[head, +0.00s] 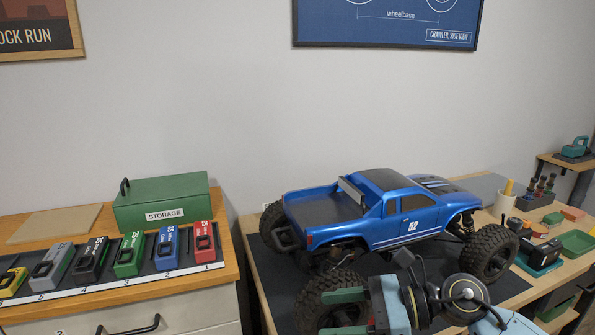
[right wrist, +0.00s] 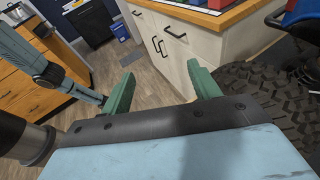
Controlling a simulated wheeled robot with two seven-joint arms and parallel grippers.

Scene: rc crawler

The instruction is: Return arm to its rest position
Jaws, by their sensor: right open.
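My right gripper (head: 343,312) is at the lower middle of the head view, in front of the blue crawler truck (head: 385,215) and its near rear wheel. Its green fingers are apart with nothing between them. In the right wrist view the open gripper (right wrist: 160,74) points over the floor and the white drawer cabinet (right wrist: 185,50). A truck tyre (right wrist: 262,100) is close to its right finger; I cannot tell whether they touch. A light blue arm link of mine shows at the left there. My left gripper is not seen in the head view.
The truck stands on a dark mat (head: 280,275) on the right bench. A tool holder (head: 507,203) and a green tray (head: 577,243) lie right of it. The left counter holds a green storage box (head: 160,200) and several numbered packs in a rack (head: 130,285). A gap separates the benches.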

